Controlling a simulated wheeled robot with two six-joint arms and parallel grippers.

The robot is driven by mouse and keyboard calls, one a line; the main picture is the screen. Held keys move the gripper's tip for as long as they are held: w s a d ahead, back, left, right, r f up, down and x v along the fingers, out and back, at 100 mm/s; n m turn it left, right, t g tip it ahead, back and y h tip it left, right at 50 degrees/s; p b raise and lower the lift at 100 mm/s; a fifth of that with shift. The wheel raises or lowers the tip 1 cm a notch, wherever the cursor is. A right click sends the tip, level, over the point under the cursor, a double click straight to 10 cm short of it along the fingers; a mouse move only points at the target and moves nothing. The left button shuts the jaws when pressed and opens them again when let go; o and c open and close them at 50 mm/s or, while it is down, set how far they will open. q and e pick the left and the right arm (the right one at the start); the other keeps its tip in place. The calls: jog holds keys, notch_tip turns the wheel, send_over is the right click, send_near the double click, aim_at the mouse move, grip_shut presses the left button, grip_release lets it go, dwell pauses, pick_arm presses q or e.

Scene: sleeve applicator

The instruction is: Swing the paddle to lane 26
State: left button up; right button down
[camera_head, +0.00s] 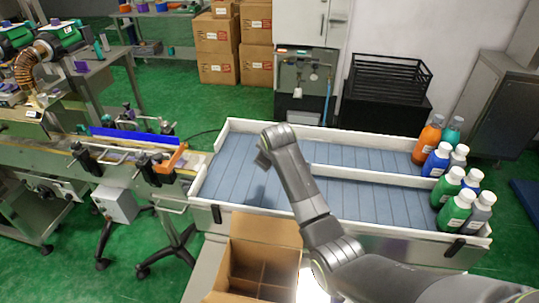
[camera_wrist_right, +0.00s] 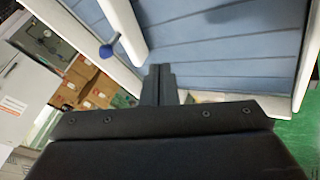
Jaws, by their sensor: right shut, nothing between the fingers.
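The white-walled table (camera_head: 345,240) has a blue slatted bed. A long white bar (camera_head: 390,178) runs lengthwise between its two lanes and also shows in the right wrist view (camera_wrist_right: 124,27); I cannot tell whether this is the paddle. A small blue knob (camera_wrist_right: 107,51) on a short stem shows near the bar in the right wrist view. My right gripper (camera_head: 263,160) is above the bed, left of the bar's visible part. Its fingers (camera_wrist_right: 160,72) are together and empty. No lane number is readable. My left gripper is out of view.
Several bottles, including an orange one (camera_head: 427,140) and a green one (camera_head: 456,211), stand at the table's right end. An open divided carton (camera_head: 265,235) is in front. A conveyor (camera_head: 120,150) with a blue rail (camera_head: 140,137) stands left. The bed's left part is clear.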

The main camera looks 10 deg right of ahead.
jog(key=shift+v, duration=1.1)
